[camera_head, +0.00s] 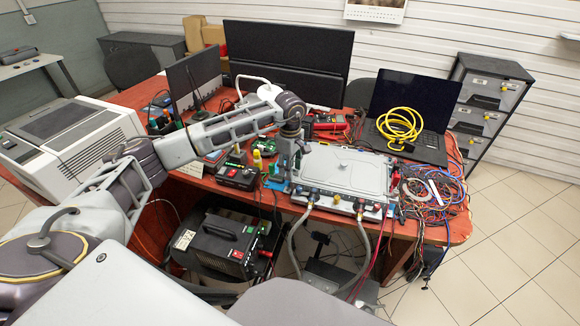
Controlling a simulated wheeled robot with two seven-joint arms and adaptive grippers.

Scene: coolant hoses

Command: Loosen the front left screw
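A flat grey metal unit (345,171) lies near the front edge of the red table, with connectors along its front side. Two grey hoses (364,245) hang from that side past the table edge. My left arm reaches in from the left, and its gripper (286,184) points down at the unit's left edge, close to the front left corner. The front left screw is too small to make out there. The fingers are small and dark, so I cannot tell their opening or whether they touch anything. My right gripper is out of view.
Tangled wires (432,193) crowd the table right of the unit. A laptop (412,112) with a yellow cable coil (400,125) and two monitors stand behind. A small black device (237,177) sits left of the gripper. A black power unit (215,245) is below.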

